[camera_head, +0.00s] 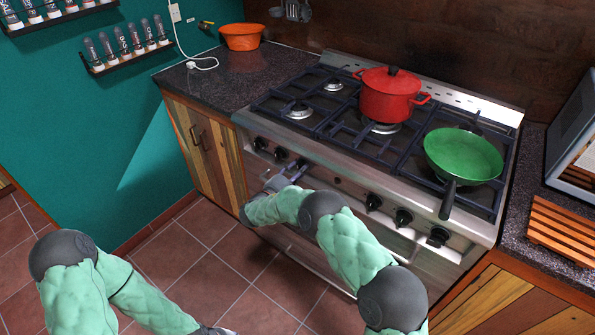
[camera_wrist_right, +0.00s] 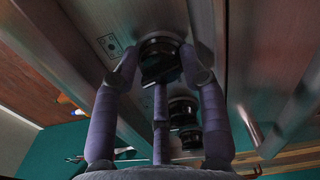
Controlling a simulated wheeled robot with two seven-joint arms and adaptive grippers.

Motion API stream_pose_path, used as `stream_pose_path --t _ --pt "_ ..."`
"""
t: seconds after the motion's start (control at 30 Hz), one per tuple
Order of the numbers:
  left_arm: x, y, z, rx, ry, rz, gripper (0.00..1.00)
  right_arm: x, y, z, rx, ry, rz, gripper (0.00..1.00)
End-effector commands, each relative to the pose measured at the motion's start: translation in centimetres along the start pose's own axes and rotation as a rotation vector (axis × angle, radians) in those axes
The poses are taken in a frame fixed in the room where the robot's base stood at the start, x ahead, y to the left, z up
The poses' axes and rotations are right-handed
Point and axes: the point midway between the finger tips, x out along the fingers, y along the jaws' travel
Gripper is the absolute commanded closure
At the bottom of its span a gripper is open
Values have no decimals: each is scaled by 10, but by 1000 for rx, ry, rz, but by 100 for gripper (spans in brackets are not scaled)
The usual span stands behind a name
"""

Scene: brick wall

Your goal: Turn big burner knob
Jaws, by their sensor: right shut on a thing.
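The stove's front panel (camera_head: 340,184) carries a row of black knobs. My right gripper (camera_head: 292,172) is at the panel, by the left group of knobs. In the right wrist view, my right gripper (camera_wrist_right: 162,75) has its fingers around a dark knob (camera_wrist_right: 160,58) with a metal base and is shut on it. A small burner diagram is printed beside this knob. Two more knobs (camera_wrist_right: 183,110) show beyond it. I cannot read which way the held knob is turned. My left arm is at the lower left of the head view; its gripper is mostly cut off at the bottom edge.
A red pot (camera_head: 388,97) stands on a back burner, and a green pan (camera_head: 462,156) sits at the right with its handle over the front edge. More knobs (camera_head: 403,217) are right of my gripper. An oven handle runs below the panel. An orange bowl (camera_head: 241,37) is on the left counter.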

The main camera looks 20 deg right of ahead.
Motion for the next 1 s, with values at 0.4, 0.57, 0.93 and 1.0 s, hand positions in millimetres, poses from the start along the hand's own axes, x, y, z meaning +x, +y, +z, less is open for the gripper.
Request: stream_pose_path --t 0.4,0.57,0.93,1.0 --pt "0 0 0 0 0 0 60 3 2 3 220 -10 3 90" --pt "0 0 0 0 0 0 60 3 1 3 248 -10 2 90" --pt "0 0 0 0 0 0 60 3 0 3 257 -12 0 90" --pt "0 0 0 0 0 0 60 3 0 3 256 -12 0 90"
